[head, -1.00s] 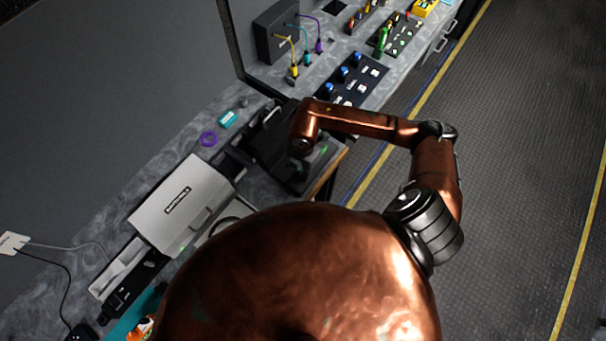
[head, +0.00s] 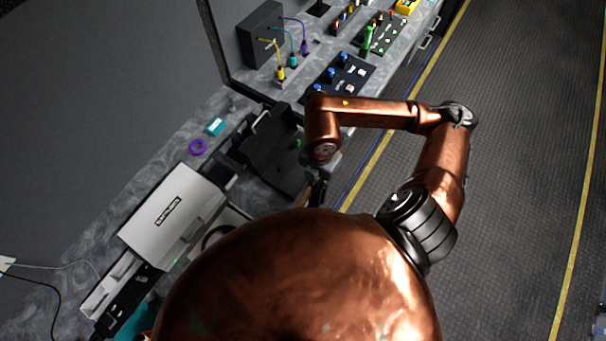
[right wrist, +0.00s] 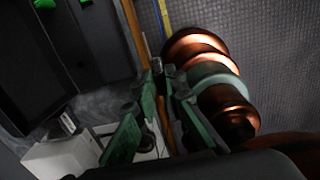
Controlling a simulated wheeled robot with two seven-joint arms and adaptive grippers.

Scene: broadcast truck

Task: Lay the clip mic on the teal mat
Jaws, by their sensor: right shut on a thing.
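My right gripper (head: 318,188) is at the counter's front edge in the head view, beside the black console and mostly hidden under my wrist. In the right wrist view its green fingers (right wrist: 157,72) are nearly together at the tips, on a small grey piece (right wrist: 156,65). It is probably the clip mic; most of it is hidden and its shape is unclear. The teal mat (head: 132,322) shows only as a strip at the bottom left of the head view, partly covered by my body. My left gripper is not in view.
A black console (head: 268,158) and a silver-grey case (head: 172,212) stand on the counter between the right gripper and the mat. A purple ring (head: 197,147) and a teal box (head: 215,126) lie behind them. The floor aisle (head: 500,200) at right is clear.

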